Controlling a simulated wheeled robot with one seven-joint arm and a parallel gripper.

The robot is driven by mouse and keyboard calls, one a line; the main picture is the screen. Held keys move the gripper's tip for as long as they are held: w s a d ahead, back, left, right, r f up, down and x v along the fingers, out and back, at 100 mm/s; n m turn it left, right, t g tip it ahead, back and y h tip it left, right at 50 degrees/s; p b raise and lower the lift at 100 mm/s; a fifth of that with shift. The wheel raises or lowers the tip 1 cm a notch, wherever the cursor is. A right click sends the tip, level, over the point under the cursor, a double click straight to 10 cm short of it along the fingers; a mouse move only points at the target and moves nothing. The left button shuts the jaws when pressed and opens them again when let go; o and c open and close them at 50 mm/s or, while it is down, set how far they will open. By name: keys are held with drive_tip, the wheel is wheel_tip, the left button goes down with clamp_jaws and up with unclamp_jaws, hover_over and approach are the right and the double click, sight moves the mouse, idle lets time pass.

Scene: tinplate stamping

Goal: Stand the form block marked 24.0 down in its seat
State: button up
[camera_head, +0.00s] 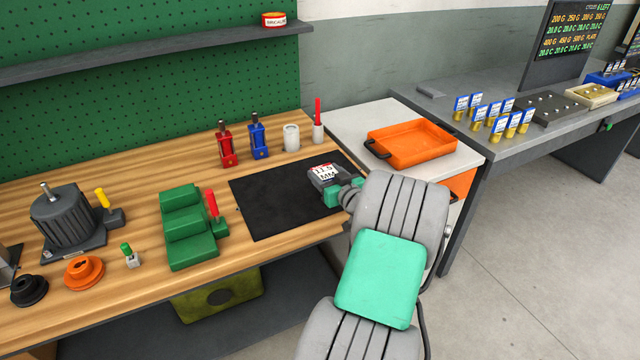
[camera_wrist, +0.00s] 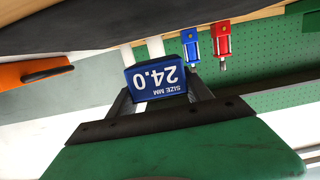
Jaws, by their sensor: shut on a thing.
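The form block (camera_wrist: 160,82) is blue and shows a face reading "SIZE MM 24.0", upside down in the wrist view. My gripper (camera_head: 333,188) is shut on it, with one dark finger on each side in the wrist view. In the head view my gripper is over the right end of the black mat (camera_head: 275,205). A grey piece with a white and red label (camera_head: 323,171) shows at the gripper there; its number is hard to read. I cannot tell which place is the block's seat.
Red (camera_head: 226,145) and blue (camera_head: 258,138) clamps, a pale cylinder (camera_head: 291,137) and a red-handled tool (camera_head: 318,125) stand behind the mat. A green stepped block (camera_head: 185,222) stands left of it. An orange tray (camera_head: 410,146) is at right. Much of the mat is bare.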

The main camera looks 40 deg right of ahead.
drive_tip(key=f, duration=0.1)
drive_tip(key=a+f, duration=0.1)
drive_tip(key=f, duration=0.1)
drive_tip(key=shift+w+a+f+p, duration=0.15)
drive_tip(key=shift+w+f+p, duration=0.15)
drive_tip(key=shift+w+f, duration=0.1)
drive_tip(key=shift+f, duration=0.3)
drive_tip(key=shift+f, duration=0.1)
drive_tip(key=shift+f, duration=0.15)
drive_tip(key=o, duration=1.6)
drive_tip(key=shift+s, duration=0.1)
